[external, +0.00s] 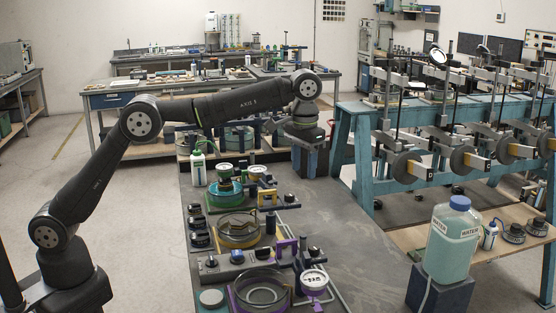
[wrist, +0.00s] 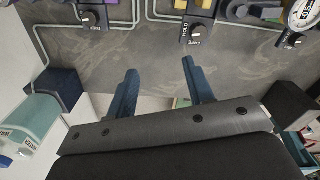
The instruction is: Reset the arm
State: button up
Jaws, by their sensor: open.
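My gripper (external: 308,160) hangs at the end of my arm, pointing down above the far part of the grey bench top. In the wrist view my gripper (wrist: 158,85) shows two blue fingers spread apart with nothing between them. Grey bench surface (wrist: 150,55) and its edge lie below the fingers. My arm stretches from its base at the lower left, over the bench, to the upper middle of the external view. Whether the fingertips touch anything cannot be told.
Test stations with a green bowl (external: 224,192), a yellow-rimmed bowl (external: 238,230) and a purple-framed bowl (external: 262,290) line the bench's left side. A water container (external: 453,243) stands at the right. A teal lever frame (external: 350,150) stands beyond. The bench's middle is clear.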

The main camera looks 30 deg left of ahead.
jog(key=shift+n, duration=0.6)
jog(key=s+d+f, duration=0.3)
jog(key=f, duration=0.2)
jog(key=s+d+f, duration=0.2)
jog(key=s+f, duration=0.2)
jog(key=f, duration=0.1)
jog(key=s+d+f, duration=0.3)
jog(key=s+f, duration=0.1)
jog(key=f, duration=0.1)
jog(key=shift+d+f, duration=0.1)
jog(key=shift+d, duration=0.25)
jog(key=w+a+r+m, duration=0.1)
jog(key=w+a+r, duration=0.2)
jog(key=w+r, duration=0.15)
jog(key=w+a+r, duration=0.3)
jog(key=w+r, duration=0.1)
jog(key=r, duration=0.2)
send_near(289, 194)
jog(key=shift+m, duration=0.3)
notch_tip(289, 194, down, 8)
jog(key=shift+f, duration=0.25)
jog(key=shift+f+m, duration=0.15)
jog(key=shift+m, duration=2.65)
